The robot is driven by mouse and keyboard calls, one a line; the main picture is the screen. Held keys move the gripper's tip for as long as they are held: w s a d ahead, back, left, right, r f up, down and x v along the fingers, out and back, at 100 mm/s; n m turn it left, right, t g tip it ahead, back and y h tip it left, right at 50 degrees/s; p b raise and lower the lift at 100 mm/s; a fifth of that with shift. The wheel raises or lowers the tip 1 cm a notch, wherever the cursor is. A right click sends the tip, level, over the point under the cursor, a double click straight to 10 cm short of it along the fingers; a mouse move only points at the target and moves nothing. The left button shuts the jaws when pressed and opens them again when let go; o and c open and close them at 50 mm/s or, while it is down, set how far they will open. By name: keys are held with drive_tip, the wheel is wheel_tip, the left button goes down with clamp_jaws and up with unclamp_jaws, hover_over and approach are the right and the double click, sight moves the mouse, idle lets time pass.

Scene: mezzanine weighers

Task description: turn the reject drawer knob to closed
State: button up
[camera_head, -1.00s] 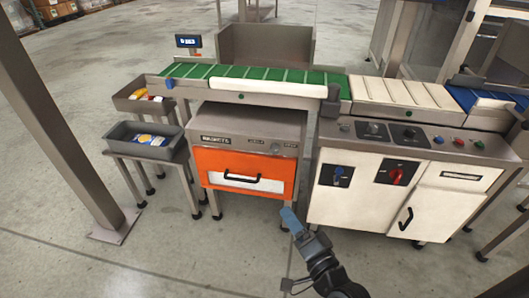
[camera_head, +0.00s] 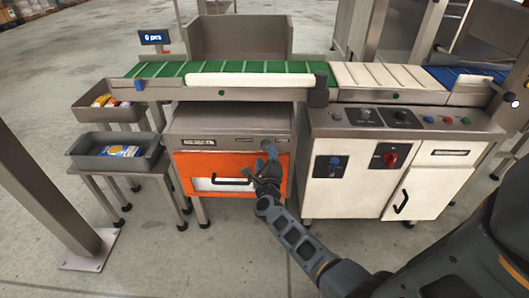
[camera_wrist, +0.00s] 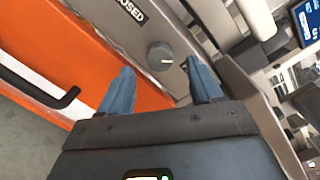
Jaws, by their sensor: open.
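The reject drawer knob (camera_wrist: 160,56) is a small round grey knob with a pale mark line, on the grey metal panel above the orange drawer. In the wrist view, the end of a label reading "OSED" (camera_wrist: 131,10) shows close to it. My gripper (camera_wrist: 160,88) is open, its two blue fingers apart, with the knob ahead of the gap and not between the fingertips. The head view shows my gripper (camera_head: 268,160) at the right end of the panel, covering the knob there. The orange drawer (camera_head: 215,166) has a black handle (camera_head: 232,181) and looks shut.
A white cabinet (camera_head: 318,200) with rotary switches stands right of the drawer unit. A green conveyor belt (camera_head: 160,70) runs above. Grey bins (camera_head: 85,158) on stands are at the left, near a metal post (camera_head: 38,200). The floor in front is clear.

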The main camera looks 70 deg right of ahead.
sight(265, 148)
drive_tip(key=shift+b+x, duration=0.35)
drive_tip(key=shift+x, duration=1.6)
drive_tip(key=shift+c, duration=0.4)
drive_tip(key=c, duration=1)
drive_tip(key=shift+o, duration=0.2)
